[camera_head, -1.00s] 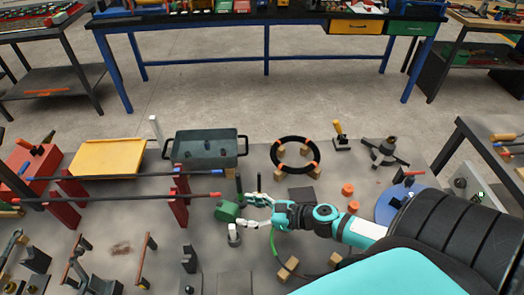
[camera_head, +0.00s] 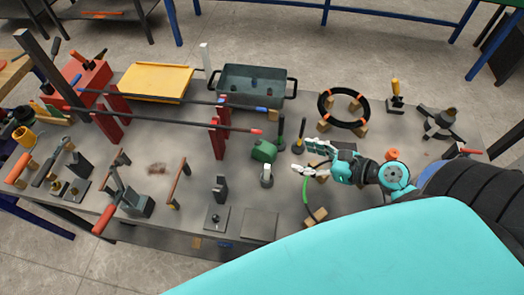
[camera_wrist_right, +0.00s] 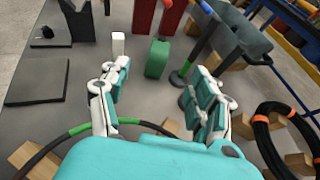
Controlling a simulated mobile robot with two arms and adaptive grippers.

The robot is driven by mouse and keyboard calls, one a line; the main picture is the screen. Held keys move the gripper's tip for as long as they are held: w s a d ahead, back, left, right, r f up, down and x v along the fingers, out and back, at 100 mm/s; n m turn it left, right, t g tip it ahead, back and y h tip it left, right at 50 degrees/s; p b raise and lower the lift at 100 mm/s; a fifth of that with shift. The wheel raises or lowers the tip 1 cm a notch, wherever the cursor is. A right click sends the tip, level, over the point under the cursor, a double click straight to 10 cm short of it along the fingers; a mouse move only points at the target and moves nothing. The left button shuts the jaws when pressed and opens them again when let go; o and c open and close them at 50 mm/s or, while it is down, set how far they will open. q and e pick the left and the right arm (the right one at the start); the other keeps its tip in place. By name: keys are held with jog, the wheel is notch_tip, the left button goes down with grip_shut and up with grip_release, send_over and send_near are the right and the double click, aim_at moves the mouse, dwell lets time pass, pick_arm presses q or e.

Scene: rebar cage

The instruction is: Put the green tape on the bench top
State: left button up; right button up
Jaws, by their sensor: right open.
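My left gripper is not in view.
A white-topped fitting (camera_head: 266,172) stands just in front of the tape. A black post (camera_head: 280,135) stands behind it. Red stands (camera_head: 217,138) with long bars are to the left, a dark tray (camera_head: 253,88) behind, and a black ring (camera_head: 343,107) on blocks at the back right.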

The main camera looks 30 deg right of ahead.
jog(key=p, duration=0.1)
send_near(257, 145)
jog(key=w+f, duration=0.1)
jog(key=w+a+f, duration=0.1)
jog(key=w, duration=0.1)
jog(key=shift+w, duration=0.2)
jog(key=shift+p+x, duration=0.3)
jog(key=shift+x, duration=3.3)
jog(key=shift+s+f, duration=0.1)
jog(key=shift+f, duration=0.05)
jog(key=shift+c, duration=0.3)
grip_shut()
